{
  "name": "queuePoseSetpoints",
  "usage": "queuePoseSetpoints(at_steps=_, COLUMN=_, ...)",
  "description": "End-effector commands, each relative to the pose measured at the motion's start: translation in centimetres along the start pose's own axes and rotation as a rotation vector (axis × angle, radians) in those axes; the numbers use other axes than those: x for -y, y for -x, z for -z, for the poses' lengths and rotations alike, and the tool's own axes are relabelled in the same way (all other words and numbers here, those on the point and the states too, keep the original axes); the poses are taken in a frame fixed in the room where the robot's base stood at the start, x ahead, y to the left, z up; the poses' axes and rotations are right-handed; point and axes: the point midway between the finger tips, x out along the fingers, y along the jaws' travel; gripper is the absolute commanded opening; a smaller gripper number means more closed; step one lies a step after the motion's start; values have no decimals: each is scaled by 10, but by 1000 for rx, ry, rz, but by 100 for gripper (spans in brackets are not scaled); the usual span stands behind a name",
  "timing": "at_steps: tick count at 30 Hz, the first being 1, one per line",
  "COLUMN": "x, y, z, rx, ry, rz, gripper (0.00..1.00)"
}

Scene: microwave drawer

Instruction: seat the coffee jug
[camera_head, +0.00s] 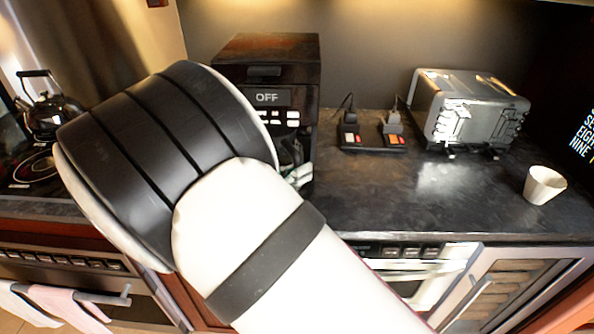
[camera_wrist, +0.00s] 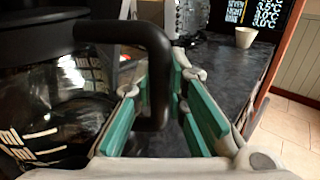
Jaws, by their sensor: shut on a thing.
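The coffee jug (camera_wrist: 45,95), dark glass with a black lid, fills the left of the wrist view. Its black handle (camera_wrist: 157,70) runs down between the green-padded fingers of my gripper (camera_wrist: 168,100), which is shut on it. In the head view, the coffee machine (camera_head: 268,75) stands at the back of the counter with its display reading OFF. My gripper (camera_head: 300,174) shows only in part in front of the machine's lower right side. My arm hides most of the jug and the machine's lower part, so I cannot tell how the jug sits there.
A power strip (camera_head: 372,140) with two plugs and a silver toaster (camera_head: 468,108) stand to the right on the dark counter (camera_head: 400,195). A white cup (camera_head: 544,185) is near the right end. A kettle (camera_head: 50,108) is on the stove at left. The middle front counter is clear.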

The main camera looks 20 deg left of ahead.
Motion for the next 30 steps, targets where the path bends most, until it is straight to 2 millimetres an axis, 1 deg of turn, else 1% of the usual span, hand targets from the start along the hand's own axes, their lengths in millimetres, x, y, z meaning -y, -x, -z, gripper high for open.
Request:
queuePoseSetpoints(at_steps=13, x=0, y=0, z=1, rx=-1, ry=1, rz=0, gripper=0)
queuePoseSetpoints(at_steps=14, x=0, y=0, z=1, rx=-1, ry=1, rz=0, gripper=16)
queuePoseSetpoints(at_steps=15, x=0, y=0, z=1, rx=-1, ry=1, rz=0, gripper=25)
queuePoseSetpoints(at_steps=17, x=0, y=0, z=1, rx=-1, ry=1, rz=0, gripper=37)
queuePoseSetpoints(at_steps=26, x=0, y=1, z=2, rx=-2, ry=3, rz=-1, gripper=37)
queuePoseSetpoints(at_steps=30, x=0, y=11, z=1, rx=-1, ry=2, rz=-3, gripper=37)
